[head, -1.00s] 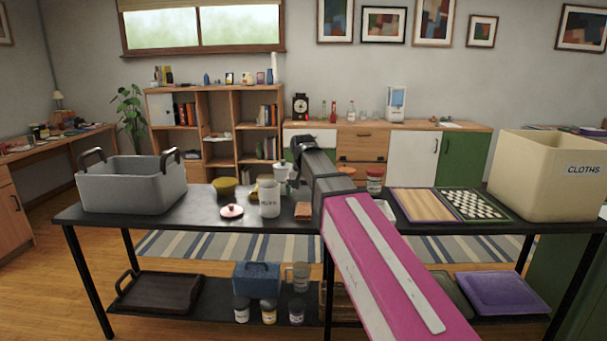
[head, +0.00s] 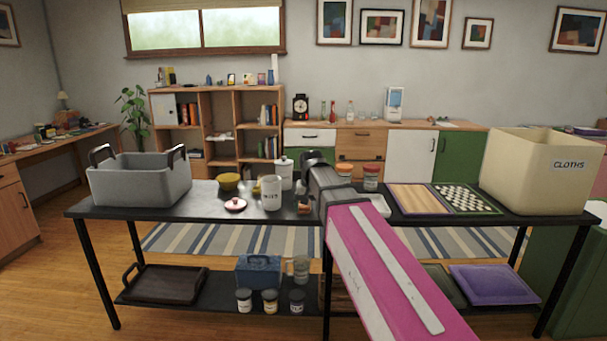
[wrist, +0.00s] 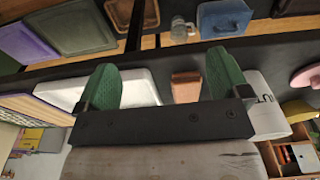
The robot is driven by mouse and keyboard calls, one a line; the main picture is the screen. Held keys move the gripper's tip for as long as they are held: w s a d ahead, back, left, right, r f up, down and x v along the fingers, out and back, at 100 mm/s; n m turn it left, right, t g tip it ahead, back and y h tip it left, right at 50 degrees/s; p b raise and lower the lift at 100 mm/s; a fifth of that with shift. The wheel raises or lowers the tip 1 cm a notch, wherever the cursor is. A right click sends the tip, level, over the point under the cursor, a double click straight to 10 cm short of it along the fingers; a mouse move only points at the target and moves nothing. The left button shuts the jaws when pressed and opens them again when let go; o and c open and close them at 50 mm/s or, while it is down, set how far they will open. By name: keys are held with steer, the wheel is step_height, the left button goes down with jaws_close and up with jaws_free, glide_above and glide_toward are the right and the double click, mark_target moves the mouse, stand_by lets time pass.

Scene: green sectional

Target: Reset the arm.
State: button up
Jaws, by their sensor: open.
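My arm (head: 385,265), pink with a pale stripe, reaches forward over the black table (head: 235,212). Its dark far end stands above the middle of the table and hides my gripper in the head view. In the wrist view my gripper (wrist: 163,75) shows two green fingers spread wide apart, with nothing held between them. Beyond the fingers are a small brown block (wrist: 187,86) and a white tray (wrist: 145,85), partly covered by the left finger. I cannot tell exactly how high the fingers are above the table.
A grey bin (head: 140,185) stands at the table's left, a cream CLOTHS bin (head: 525,180) at its right. A white canister (head: 271,194), pink lid (head: 235,205), yellow bowl (head: 228,182) and jars crowd near the arm. A checkerboard (head: 465,199) lies right. The lower shelf holds trays and jars.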

steer(key=s+d+f, duration=0.5)
steer(key=f, duration=0.4)
steer(key=s+d+f, duration=0.6)
steer(key=f, duration=0.2)
steer(key=s+d+f+g, duration=0.1)
steer(key=s+d+f, duration=0.4)
steer(key=f, duration=0.4)
steer(key=shift+s+d+f, duration=0.15)
steer(key=shift+d+f, duration=0.05)
steer(key=shift+f, duration=0.1)
